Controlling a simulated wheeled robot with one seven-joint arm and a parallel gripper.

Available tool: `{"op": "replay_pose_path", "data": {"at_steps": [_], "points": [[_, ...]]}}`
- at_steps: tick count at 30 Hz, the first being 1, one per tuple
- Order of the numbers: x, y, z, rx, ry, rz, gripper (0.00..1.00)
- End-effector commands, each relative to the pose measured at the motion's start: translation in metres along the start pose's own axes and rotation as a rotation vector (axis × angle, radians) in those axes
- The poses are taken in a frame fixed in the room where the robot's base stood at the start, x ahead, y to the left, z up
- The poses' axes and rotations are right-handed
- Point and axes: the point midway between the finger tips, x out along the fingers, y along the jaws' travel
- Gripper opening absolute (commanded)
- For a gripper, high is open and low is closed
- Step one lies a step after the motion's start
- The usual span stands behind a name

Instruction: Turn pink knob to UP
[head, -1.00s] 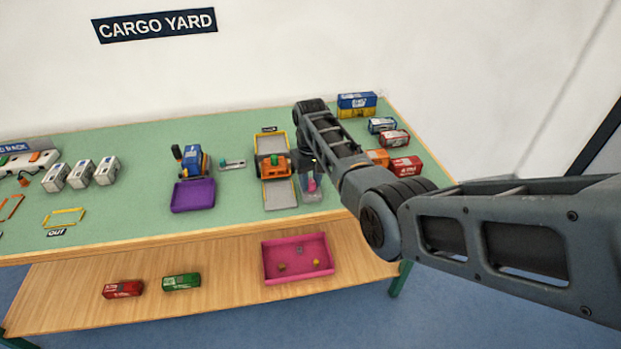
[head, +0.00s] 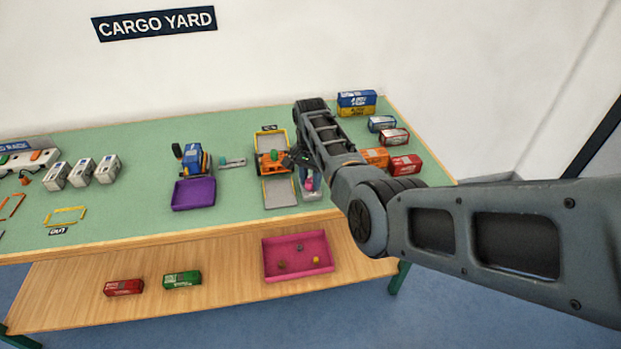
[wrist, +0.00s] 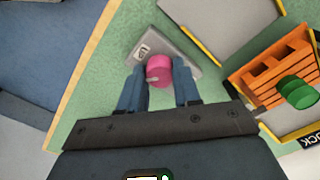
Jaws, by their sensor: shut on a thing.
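The pink knob (wrist: 159,71) is a short round cylinder on a grey plate (wrist: 178,42) in the wrist view. In the head view the knob (head: 309,183) shows as a small pink spot below my arm. The grey plate is partly covered by the arm and gripper there.
In the head view a blue vehicle (head: 193,160), a purple tray (head: 194,193) and several boxes stand around. A pink tray (head: 298,236) lies on the lower shelf.

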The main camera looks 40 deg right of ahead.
Motion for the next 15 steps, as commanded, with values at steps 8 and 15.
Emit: {"op": "replay_pose_path", "data": {"at_steps": [8, 15], "points": [[-0.0004, -0.0009, 0.0005, 0.262, 0.0, -0.001, 0.02], [-0.0004, -0.0009, 0.0001, 0.488, 0.0, -0.002, 0.02]]}}
